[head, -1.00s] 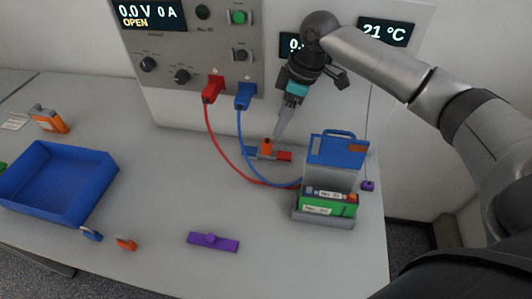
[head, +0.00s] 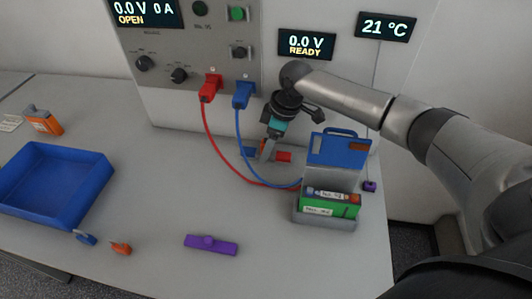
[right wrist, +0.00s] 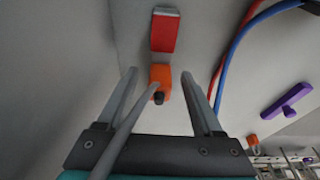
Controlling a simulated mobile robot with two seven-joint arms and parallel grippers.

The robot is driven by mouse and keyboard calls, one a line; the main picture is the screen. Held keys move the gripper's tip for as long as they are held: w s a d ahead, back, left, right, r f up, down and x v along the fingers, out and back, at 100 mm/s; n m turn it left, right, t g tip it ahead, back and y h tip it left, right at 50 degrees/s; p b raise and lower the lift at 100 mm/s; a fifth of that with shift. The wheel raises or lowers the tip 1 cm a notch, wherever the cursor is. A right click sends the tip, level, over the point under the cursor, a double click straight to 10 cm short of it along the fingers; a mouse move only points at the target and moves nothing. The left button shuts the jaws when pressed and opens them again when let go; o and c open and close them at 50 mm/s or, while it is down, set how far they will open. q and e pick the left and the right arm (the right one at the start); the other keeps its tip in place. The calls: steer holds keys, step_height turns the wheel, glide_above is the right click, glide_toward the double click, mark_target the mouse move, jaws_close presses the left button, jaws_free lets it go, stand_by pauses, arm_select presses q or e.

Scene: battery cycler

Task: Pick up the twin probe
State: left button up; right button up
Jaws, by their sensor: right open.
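The twin probe lies on the table in front of the cycler. In the head view its red end (head: 284,157) and blue end (head: 249,152) show on either side of my right gripper (head: 266,154), which covers its orange middle. In the right wrist view the orange body (right wrist: 161,77) with a dark tip sits between the two open fingers of my right gripper (right wrist: 160,74), and the red end (right wrist: 165,32) lies beyond. A grey cable crosses this view. I cannot tell whether the fingers touch the body. My left gripper is not in view.
Red (head: 211,88) and blue (head: 243,95) plugs lead cables past the probe to a holder (head: 322,219) with a green battery and raised blue lid (head: 340,150). A blue tray (head: 50,205) stands left.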

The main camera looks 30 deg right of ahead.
steer(key=shift+c, duration=0.2)
jaws_close()
steer(key=shift+r, duration=0.1)
